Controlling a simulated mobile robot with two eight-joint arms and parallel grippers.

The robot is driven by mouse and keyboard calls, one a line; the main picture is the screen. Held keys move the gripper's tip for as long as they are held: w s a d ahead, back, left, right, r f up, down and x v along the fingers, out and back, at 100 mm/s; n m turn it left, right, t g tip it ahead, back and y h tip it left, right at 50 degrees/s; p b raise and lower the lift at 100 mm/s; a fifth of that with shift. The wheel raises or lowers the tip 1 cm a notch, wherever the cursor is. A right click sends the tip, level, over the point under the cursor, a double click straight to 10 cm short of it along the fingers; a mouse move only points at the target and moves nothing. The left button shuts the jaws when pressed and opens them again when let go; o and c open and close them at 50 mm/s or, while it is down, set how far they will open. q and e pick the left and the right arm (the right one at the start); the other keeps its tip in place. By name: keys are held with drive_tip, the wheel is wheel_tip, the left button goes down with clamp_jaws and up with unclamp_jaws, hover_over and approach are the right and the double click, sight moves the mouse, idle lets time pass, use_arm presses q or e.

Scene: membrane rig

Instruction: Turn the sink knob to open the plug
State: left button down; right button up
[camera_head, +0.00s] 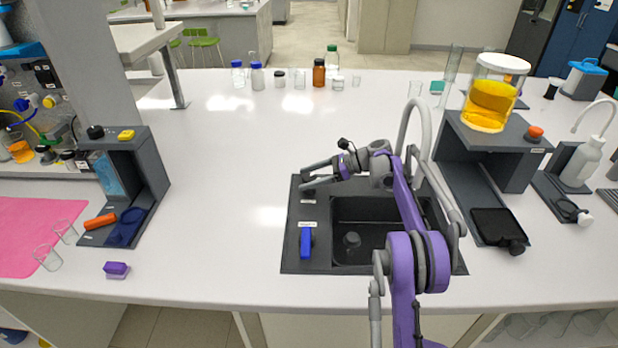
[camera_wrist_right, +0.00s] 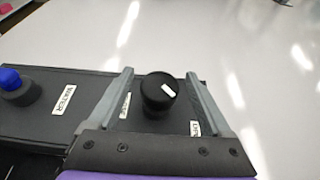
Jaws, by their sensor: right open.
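The black sink knob (camera_wrist_right: 158,93) with a white mark on top stands on the dark sink panel. In the wrist view it lies between the two fingers of my right gripper (camera_wrist_right: 159,73), which is open, with a gap on each side. In the head view the right gripper (camera_head: 305,177) is over the panel's back left corner, and its fingers partly hide the knob (camera_head: 309,189). The dark sink basin (camera_head: 385,209) is right of the knob, with a round plug (camera_head: 351,240) on its floor. My left gripper is not in view.
A blue handle (camera_head: 305,243) stands on the panel in front of the knob, near a WATER label. The curved grey faucet (camera_head: 412,105) rises behind the basin. A stand (camera_head: 480,140) with a yellow-filled vessel (camera_head: 490,102) is at right.

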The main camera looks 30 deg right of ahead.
sight(309, 176)
wheel_tip(309, 176, up, 10)
drive_tip(key=shift+p, duration=0.4)
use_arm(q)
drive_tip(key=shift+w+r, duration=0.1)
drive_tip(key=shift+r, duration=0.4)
